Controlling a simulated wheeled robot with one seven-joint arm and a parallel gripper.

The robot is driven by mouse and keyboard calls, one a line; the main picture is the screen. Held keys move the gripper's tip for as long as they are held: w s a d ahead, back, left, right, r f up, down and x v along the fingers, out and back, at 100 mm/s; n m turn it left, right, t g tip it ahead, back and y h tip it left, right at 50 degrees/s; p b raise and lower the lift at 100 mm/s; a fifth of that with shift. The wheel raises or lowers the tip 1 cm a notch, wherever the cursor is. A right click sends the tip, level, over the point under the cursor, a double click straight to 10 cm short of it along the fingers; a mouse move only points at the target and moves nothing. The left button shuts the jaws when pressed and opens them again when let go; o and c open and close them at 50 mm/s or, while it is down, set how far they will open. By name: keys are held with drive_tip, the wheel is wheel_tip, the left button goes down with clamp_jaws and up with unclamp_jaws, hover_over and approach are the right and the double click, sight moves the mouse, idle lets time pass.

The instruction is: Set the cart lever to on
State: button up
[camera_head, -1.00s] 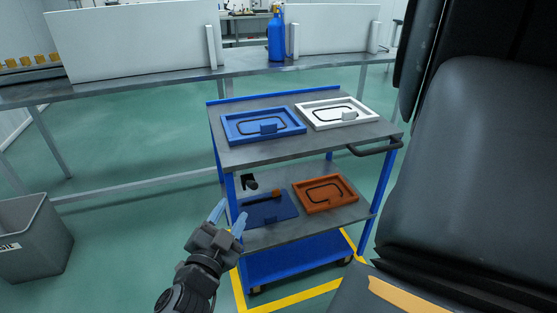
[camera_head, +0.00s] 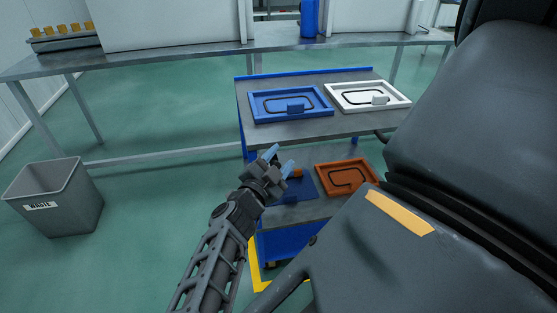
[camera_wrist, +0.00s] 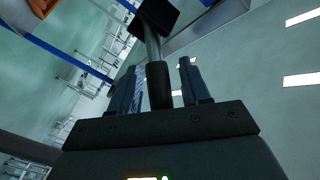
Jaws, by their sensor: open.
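The lever shows in the wrist view (camera_wrist: 158,85) as a dark cylindrical grip on a grey rod, which runs up to a dark block (camera_wrist: 160,15). The grip stands between the two fingers of my gripper (camera_wrist: 160,72), which are apart. I see a gap to the right finger; contact on the left is unclear. In the head view my gripper (camera_head: 280,160) is at the left side of the blue cart (camera_head: 241,120), just below its top shelf. There it hides the lever. I cannot tell the lever's setting.
A blue tray (camera_head: 262,116) and a white tray (camera_head: 405,103) lie on the top shelf. An orange tray (camera_head: 320,180) and a blue plate (camera_head: 305,188) with an orange knob (camera_head: 297,172) are below. A grey bin (camera_head: 60,215) stands left; floor between is clear.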

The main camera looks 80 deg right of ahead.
clamp_jaws()
idle(0.4)
